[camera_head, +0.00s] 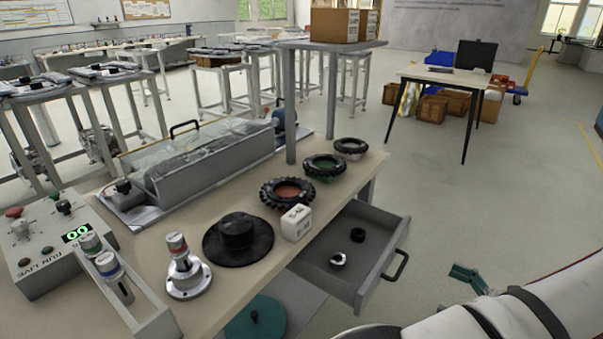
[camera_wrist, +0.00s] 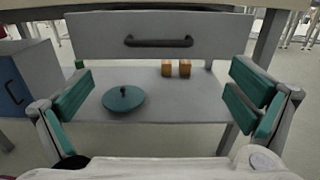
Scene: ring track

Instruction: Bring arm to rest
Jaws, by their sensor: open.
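My gripper (camera_wrist: 163,95) is open and empty in the wrist view, its teal finger pads wide apart at left and right. It faces the front of a grey drawer (camera_wrist: 100,35) with a dark handle (camera_wrist: 158,41), apart from it. In the head view a teal finger of my gripper (camera_head: 467,276) shows at the lower right, over the floor and clear of the bench. There the drawer (camera_head: 345,283) stands pulled out, with a dark ring (camera_head: 357,235) and a light metallic ring (camera_head: 338,260) inside. Part of my arm is cut off by the picture's edge.
The bench (camera_head: 215,245) carries several dark toothed rings (camera_head: 288,192), a black flanged disc (camera_head: 238,238), a white labelled block (camera_head: 296,223) and a control box (camera_head: 50,245).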

